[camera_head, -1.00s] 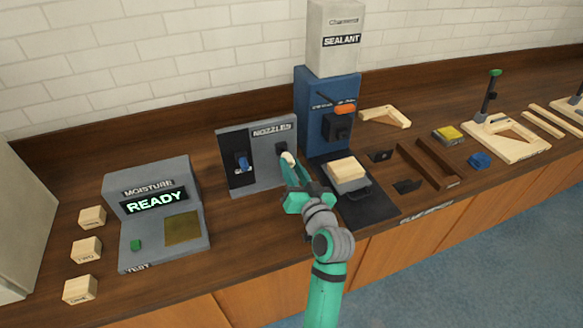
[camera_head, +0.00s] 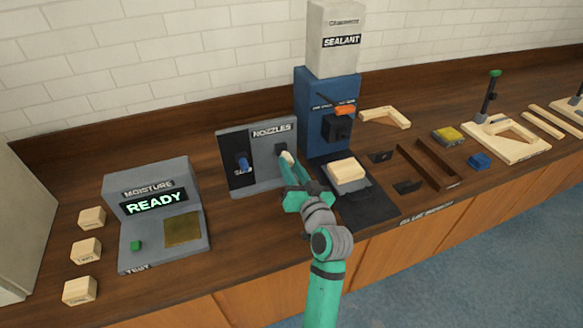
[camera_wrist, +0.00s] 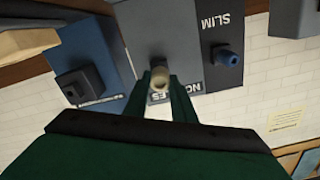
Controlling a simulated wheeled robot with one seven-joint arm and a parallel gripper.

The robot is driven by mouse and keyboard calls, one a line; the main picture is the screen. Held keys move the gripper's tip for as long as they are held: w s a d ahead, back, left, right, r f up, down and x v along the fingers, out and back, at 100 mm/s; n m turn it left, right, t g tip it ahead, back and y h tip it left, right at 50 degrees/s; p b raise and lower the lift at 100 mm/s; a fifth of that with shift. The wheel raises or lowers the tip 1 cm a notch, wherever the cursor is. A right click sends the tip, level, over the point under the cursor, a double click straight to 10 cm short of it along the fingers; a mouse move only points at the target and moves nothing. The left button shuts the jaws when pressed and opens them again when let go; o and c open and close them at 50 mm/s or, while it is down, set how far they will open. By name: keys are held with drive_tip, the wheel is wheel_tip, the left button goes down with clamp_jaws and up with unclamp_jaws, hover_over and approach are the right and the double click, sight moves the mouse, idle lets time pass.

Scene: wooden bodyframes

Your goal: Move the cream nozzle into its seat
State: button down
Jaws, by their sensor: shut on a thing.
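The cream nozzle (camera_head: 287,157) is at the right half of the grey nozzle rack (camera_head: 264,178), close to a dark seat (camera_head: 281,148) on the rack's face. My green gripper (camera_head: 289,166) is shut on it. In the wrist view the cream nozzle (camera_wrist: 160,78) sits between the fingertips (camera_wrist: 160,90), in front of the grey panel. I cannot tell whether the nozzle touches the seat, as its far end is hidden. A blue nozzle (camera_head: 243,164) sits on the rack's black left panel, marked SLIM in the wrist view (camera_wrist: 229,58).
The blue sealant machine (camera_head: 325,90) with a black block stands right of the rack. A pale block (camera_head: 347,171) lies on its dark base in front. The moisture tester (camera_head: 155,200), reading READY, and several wooden blocks are at the left. Bare counter lies between tester and rack.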

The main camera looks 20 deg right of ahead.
drive_tip(key=shift+w, duration=0.85)
drive_tip(key=shift+w+a, duration=0.1)
drive_tip(key=shift+w, duration=0.1)
drive_tip(key=c, duration=1.4)
unclamp_jaws()
drive_tip(key=shift+s, duration=0.1)
drive_tip(key=s, duration=1)
drive_tip(key=shift+s+d, duration=0.25)
drive_tip(key=shift+s, duration=0.1)
